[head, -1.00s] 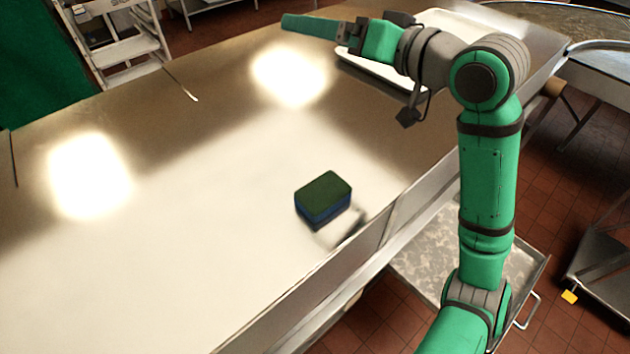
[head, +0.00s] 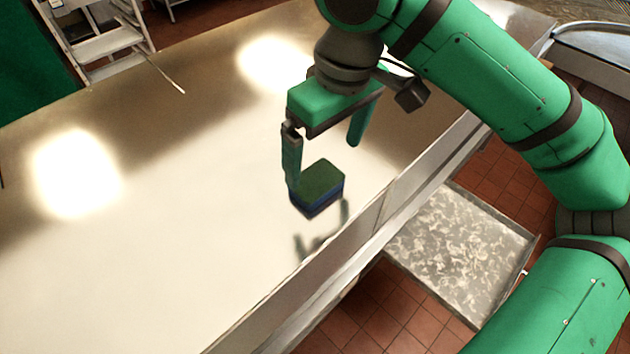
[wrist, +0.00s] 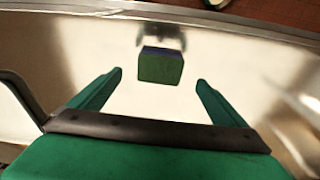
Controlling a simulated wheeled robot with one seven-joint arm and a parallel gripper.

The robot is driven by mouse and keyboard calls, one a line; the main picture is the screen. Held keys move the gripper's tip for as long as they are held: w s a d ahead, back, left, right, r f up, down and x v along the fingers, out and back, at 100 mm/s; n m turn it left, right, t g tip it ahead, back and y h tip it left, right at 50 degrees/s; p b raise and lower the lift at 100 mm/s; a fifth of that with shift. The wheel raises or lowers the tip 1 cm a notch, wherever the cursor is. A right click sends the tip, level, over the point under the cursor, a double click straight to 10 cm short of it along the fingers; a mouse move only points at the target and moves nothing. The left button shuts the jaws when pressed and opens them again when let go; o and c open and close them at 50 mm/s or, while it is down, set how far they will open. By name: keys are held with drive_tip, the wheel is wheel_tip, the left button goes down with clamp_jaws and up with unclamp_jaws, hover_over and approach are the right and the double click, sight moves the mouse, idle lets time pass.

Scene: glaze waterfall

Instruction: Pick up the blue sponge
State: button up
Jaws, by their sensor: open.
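The blue sponge (head: 318,202) has a dark green top and lies flat on the shiny metal table (head: 150,260), near its front edge. My gripper (head: 324,162) is open and points down, above and slightly behind the sponge in the head view. Its left finger overlaps the sponge's left edge in that view; whether they touch I cannot tell. In the wrist view the sponge (wrist: 160,66) is ahead of the gap between the two open fingers (wrist: 160,80), roughly centred. Nothing is between the fingers.
A raised metal edge (head: 372,215) runs along the table's front. A metal tray (head: 455,245) sits lower, beyond that edge. The table left of the sponge is clear. A white rack (head: 105,45) stands behind the table.

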sight(317, 179)
drive_tip(key=shift+w+a+f, duration=0.2)
drive_tip(key=shift+f, duration=1.15)
drive_tip(key=shift+w+a+f, duration=0.2)
drive_tip(key=shift+a+f, duration=0.05)
drive_tip(key=shift+f, duration=1.15)
drive_tip(key=shift+w+a+f, duration=0.2)
drive_tip(key=shift+f, duration=1.15)
drive_tip(key=c, duration=1.1)
